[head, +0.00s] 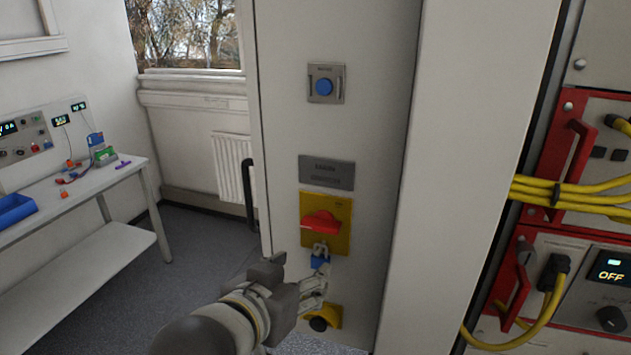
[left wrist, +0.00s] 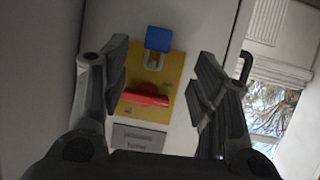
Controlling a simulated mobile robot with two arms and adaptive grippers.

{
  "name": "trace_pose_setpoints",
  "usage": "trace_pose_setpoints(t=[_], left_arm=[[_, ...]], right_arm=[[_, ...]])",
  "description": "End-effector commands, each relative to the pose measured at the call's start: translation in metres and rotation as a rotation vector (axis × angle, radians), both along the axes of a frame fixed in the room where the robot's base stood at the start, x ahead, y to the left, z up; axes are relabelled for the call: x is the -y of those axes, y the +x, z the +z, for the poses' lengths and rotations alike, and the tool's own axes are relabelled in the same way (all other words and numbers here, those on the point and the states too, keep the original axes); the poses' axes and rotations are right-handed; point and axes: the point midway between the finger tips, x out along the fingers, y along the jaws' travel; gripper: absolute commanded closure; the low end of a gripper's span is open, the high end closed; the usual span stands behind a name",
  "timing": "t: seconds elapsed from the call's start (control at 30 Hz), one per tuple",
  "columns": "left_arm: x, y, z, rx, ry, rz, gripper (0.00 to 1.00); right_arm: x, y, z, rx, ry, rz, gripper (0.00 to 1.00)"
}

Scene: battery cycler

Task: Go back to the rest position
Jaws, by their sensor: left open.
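My left gripper (head: 300,283) is in front of the cabinet's side panel, just below and left of the red rotary switch (head: 320,222) on its yellow plate (head: 341,213). A blue padlock (head: 320,261) hangs at the lower edge of that plate. In the left wrist view my left gripper (left wrist: 160,85) is open, with its fingers apart and nothing between them. Beyond the fingers that view shows the blue padlock (left wrist: 159,39), the red switch (left wrist: 147,98) and the yellow plate (left wrist: 165,73). My right gripper is not in view.
The tall cabinet panel (head: 350,60) carries a blue button (head: 324,86), a grey label plate (head: 326,173) and a low yellow fitting (head: 333,313). Red-framed equipment (head: 560,180) with yellow cables (head: 570,190) is at right. A bench (head: 90,190) stands at left, with clear floor (head: 200,240) between.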

Motion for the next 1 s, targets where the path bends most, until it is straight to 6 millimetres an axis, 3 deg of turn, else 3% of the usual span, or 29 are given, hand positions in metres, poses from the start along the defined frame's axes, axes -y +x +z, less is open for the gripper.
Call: trace_pose_setpoints(t=[0.17,0.27,0.5,0.7,0.93,1.0], left_arm=[[-0.028,-0.011,-0.068,-0.148,0.026,0.048,0.45],[-0.051,-0.028,-0.12,-0.263,0.053,0.084,0.45],[-0.106,-0.096,-0.226,-0.522,0.142,0.154,0.45],[-0.141,-0.154,-0.279,-0.678,0.212,0.185,0.45],[-0.173,-0.216,-0.316,-0.819,0.284,0.202,0.45],[-0.171,-0.207,-0.344,-0.821,0.283,0.199,0.45]], right_arm=[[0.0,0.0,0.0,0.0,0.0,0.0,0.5],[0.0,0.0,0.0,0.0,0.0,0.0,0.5],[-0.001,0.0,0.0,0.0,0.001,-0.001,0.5],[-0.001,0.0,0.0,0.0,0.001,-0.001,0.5],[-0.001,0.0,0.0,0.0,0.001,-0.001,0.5],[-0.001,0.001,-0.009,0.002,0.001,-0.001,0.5]])
